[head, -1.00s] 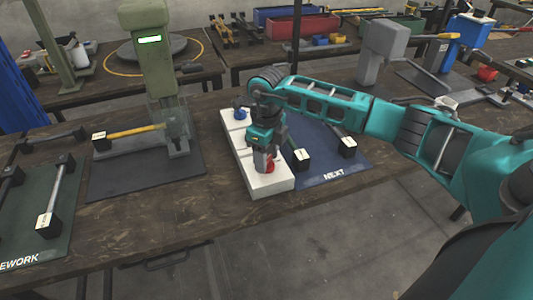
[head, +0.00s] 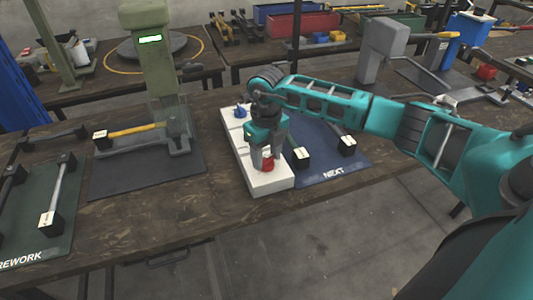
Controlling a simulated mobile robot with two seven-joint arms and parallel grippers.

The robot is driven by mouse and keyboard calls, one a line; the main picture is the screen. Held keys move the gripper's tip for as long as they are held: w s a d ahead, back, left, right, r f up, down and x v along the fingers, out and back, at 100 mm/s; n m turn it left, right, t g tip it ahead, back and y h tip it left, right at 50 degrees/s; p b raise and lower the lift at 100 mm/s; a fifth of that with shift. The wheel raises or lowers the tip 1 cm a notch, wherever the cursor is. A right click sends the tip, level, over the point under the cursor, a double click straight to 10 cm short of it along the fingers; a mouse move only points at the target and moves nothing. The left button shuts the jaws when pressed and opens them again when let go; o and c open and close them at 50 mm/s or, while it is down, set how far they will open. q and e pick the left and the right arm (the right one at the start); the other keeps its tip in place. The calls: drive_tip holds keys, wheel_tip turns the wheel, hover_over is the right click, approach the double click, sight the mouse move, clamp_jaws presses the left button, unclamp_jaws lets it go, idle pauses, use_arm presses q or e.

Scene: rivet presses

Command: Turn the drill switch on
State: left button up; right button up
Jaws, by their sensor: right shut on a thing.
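A long white box (head: 243,158) lies on the table with a blue knob (head: 240,112) at its far end and a red knob (head: 267,164) at its near end. My right gripper (head: 264,162) points down over the near end and is shut on the red knob, partly hiding it. I cannot read any label telling which knob is the drill switch. A green press (head: 152,70) with a lit green display stands behind and to the left. My left gripper is not in view.
A blue mat (head: 333,173) marked NEXT with black-ended parts lies right of the box. A dark mat (head: 150,182) lies under the press, with a yellow-handled part (head: 130,130) on it. A green REWORK mat (head: 35,235) is at the left. The table front is bare.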

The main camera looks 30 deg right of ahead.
sight(266, 158)
drive_tip(key=o, duration=1)
drive_tip(key=shift+o, duration=0.2)
wheel_tip(266, 158, up, 13)
idle(0.3)
